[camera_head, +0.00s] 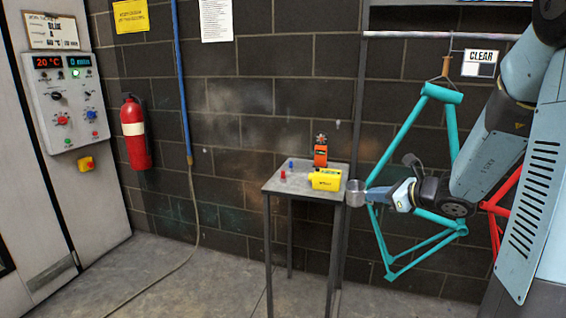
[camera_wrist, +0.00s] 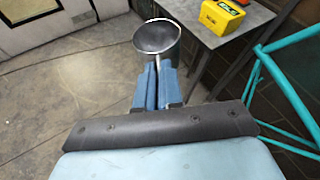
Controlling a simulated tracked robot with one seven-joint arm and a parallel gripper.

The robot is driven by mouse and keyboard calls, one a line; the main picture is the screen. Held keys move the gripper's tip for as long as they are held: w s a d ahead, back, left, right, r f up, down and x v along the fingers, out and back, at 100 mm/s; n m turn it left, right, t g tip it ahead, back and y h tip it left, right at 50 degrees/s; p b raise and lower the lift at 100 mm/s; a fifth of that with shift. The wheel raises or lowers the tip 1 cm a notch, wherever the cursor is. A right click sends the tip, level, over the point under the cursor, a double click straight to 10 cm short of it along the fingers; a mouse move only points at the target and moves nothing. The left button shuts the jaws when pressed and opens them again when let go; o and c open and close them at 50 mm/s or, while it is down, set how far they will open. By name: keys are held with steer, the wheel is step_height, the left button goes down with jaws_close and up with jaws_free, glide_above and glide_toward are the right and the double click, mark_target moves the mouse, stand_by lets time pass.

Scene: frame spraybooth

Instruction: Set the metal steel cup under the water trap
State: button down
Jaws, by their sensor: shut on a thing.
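The metal steel cup (camera_head: 355,193) is a small grey cup at my gripper's tip, beside the right edge of the small table. In the wrist view the cup (camera_wrist: 155,42) shows its round rim and dark inside, beyond the fingers. My gripper (camera_head: 369,196) is shut on the cup and holds it clear of the floor; the blue fingers (camera_wrist: 157,72) lie close together in the wrist view. A blue pipe (camera_head: 181,80) runs down the back wall to a small brass-coloured end (camera_head: 190,160), with a thin hose below. I cannot make out for sure which part is the water trap.
The small table (camera_head: 283,187) carries a yellow box (camera_head: 326,180), an orange device (camera_head: 320,156) and small red and blue items. A turquoise bike frame (camera_head: 451,125) hangs at right. A fire extinguisher (camera_head: 134,134) and control panel (camera_head: 66,100) are left. The floor left of the table is mostly clear.

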steer(key=w+a+f+m+t+h, duration=0.2)
steer(key=w+f+m+h, duration=0.2)
steer(key=w+f, duration=1)
steer(key=shift+w+a+h, duration=0.3)
steer(key=shift+w+a, duration=0.05)
steer(key=shift+w, duration=0.2)
steer(key=shift+f, duration=0.1)
